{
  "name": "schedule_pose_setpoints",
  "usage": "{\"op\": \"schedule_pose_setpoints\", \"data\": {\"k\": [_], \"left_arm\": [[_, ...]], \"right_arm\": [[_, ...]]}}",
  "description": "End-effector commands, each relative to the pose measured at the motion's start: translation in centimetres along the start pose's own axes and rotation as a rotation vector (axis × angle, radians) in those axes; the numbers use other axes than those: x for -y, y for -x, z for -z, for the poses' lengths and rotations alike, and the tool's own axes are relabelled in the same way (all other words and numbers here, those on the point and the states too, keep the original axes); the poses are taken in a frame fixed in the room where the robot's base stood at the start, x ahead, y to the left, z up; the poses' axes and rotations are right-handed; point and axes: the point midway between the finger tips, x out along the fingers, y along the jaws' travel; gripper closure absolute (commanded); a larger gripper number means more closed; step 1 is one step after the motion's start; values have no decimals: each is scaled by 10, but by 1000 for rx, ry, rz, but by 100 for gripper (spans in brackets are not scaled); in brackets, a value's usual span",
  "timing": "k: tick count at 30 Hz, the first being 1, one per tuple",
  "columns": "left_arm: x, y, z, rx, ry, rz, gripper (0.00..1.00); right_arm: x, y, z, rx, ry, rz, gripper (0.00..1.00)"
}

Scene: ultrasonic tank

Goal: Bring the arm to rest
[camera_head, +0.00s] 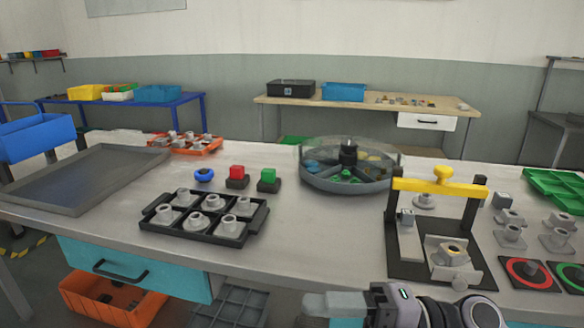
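My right gripper (334,304) is low at the front edge of the workbench (290,255), with its arm coming in from the lower right. Its grey fingers point left and overlap one another from this angle, so I cannot tell whether they are open or shut. I see nothing held between them. It appears in front of the bench, apart from the things on top. My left gripper is not in view.
The black tray (195,234) holds several grey parts. A round divided container (345,183) stands behind. The yellow-barred fixture (440,187) stands right, near loose grey parts and a red ring pad (528,272). A large grey tray (70,192) lies left. The bench's front middle is clear.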

Motion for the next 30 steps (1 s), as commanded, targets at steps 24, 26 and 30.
{"op": "schedule_pose_setpoints", "data": {"k": [24, 26, 30], "left_arm": [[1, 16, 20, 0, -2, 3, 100], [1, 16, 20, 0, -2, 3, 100], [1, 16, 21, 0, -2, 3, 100]], "right_arm": [[256, 168, -11, 1339, -1369, -764, 47], [274, 172, 2, 1387, -1435, -748, 47], [294, 176, 20, 1443, -1513, -724, 47]]}}
